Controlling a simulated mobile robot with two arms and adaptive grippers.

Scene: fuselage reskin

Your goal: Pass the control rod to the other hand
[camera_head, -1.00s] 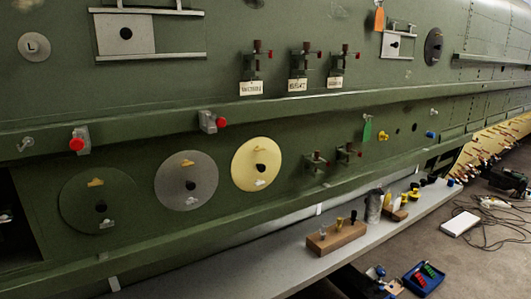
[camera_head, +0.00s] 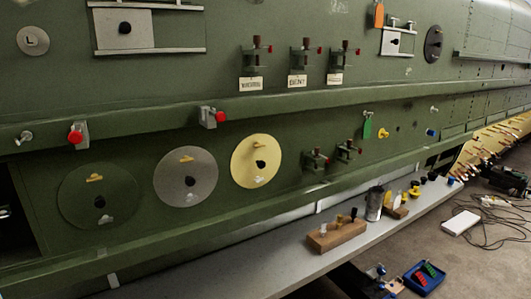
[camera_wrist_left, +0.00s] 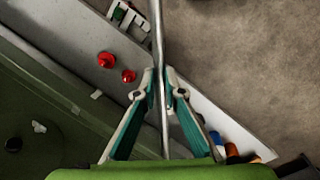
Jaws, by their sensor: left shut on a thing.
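The control rod (camera_wrist_left: 158,35), a thin grey metal rod, shows in the left wrist view. It runs from the top edge down between my fingers. My left gripper (camera_wrist_left: 162,88) has teal-lined fingers and is shut on the rod, with rod showing both beyond and behind the fingertips. The ends of the rod are not clear. Neither gripper nor the rod can be made out in the head view. My right gripper is in neither view.
The green fuselage side (camera_head: 330,110) fills most of the head view, with red-knobbed clamps (camera_head: 300,60) and round discs (camera_head: 256,161) on it. A grey ledge (camera_head: 270,275) below carries a wooden block (camera_head: 337,235) and a metal can (camera_head: 374,205). A blue tray (camera_head: 424,278) sits lower right.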

